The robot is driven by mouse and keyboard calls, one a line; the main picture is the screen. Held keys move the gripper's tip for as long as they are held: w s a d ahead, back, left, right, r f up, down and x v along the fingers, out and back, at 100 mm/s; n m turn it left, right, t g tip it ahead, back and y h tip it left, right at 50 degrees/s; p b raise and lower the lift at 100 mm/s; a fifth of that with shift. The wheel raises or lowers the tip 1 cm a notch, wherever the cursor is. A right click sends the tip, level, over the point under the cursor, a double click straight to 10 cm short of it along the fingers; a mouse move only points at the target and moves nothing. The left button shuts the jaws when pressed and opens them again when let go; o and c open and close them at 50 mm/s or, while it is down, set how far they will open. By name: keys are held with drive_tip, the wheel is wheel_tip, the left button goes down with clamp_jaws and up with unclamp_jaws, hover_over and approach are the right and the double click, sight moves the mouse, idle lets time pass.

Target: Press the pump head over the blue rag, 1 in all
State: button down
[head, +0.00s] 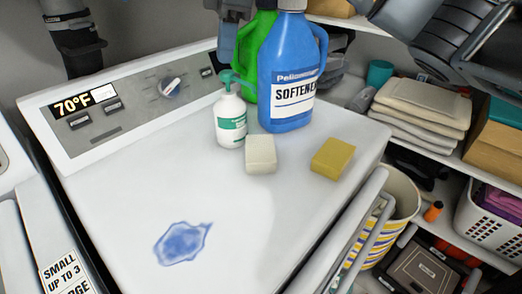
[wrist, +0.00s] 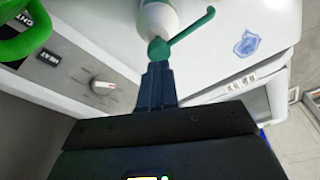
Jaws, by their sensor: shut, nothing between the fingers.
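The white pump bottle (head: 231,121) with a green label stands upright on the white appliance top in the head view. Its green pump head (head: 227,77) also shows in the wrist view (wrist: 159,50), with a thin spout reaching up and right. My gripper (wrist: 157,68) is shut and empty, its fingertips right at the pump head in the wrist view; I cannot tell if they touch. In the head view, my gripper (head: 228,50) is just above the pump head. The blue rag (head: 182,243) lies flat near the front of the top, well apart from the bottle.
A blue softener jug (head: 287,75) and a green jug (head: 255,45) stand close behind the bottle. A pale sponge (head: 261,154) and a yellow sponge (head: 333,156) lie in front. A control panel with a knob (head: 170,87) rises at the back left. Shelves with folded towels (head: 425,103) are at right.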

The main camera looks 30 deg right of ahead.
wheel_tip(320, 180, up, 6)
drive_tip(key=p, duration=0.5)
drive_tip(key=shift+f, duration=0.2)
